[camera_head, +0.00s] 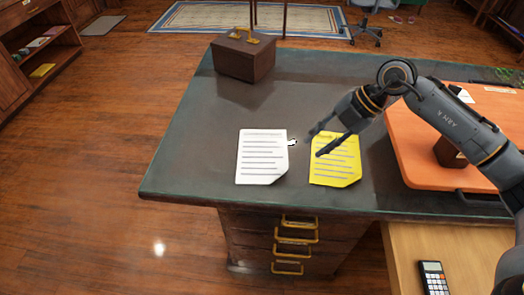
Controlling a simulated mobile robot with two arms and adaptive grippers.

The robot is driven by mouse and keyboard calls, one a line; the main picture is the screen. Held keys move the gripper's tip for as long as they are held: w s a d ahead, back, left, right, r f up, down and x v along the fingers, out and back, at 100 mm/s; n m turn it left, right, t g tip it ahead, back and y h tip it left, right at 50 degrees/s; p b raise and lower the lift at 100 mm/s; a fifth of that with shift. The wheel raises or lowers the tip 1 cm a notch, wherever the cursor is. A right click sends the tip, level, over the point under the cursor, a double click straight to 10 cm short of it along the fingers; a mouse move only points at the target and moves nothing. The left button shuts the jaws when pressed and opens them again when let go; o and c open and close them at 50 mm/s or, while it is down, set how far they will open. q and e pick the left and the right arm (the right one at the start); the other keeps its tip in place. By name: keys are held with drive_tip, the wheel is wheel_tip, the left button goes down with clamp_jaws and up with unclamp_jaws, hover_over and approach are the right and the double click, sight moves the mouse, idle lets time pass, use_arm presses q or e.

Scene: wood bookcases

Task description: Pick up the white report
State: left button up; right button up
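The white report (262,158) lies flat on the dark desk top, with dark text lines and a curled lower right corner. A yellow sheet (337,164) with similar lines lies to its right. My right gripper (314,142) comes in from the right, above the yellow sheet's upper left part, to the right of the white report. Its fingers are spread apart with nothing visible between them. A small white piece (292,142) shows at the report's right edge. My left gripper is not in view.
A brown box with a gold handle (243,56) stands at the back left of the desk (200,155). An orange board (415,150) with a small dark block lies at the right. The desk left of the report is clear. Below the right edge is a calculator (433,277).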

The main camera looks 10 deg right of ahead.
drive_tip(key=x, duration=0.7)
drive_tip(key=shift+a+f, duration=0.25)
drive_tip(key=shift+a, duration=0.1)
drive_tip(key=shift+p+x, duration=0.6)
drive_tip(key=shift+x, duration=2.05)
drive_tip(key=shift+s+d+f, duration=0.1)
drive_tip(key=shift+s+d, duration=0.05)
drive_tip(key=shift+d, duration=0.05)
clamp_jaws()
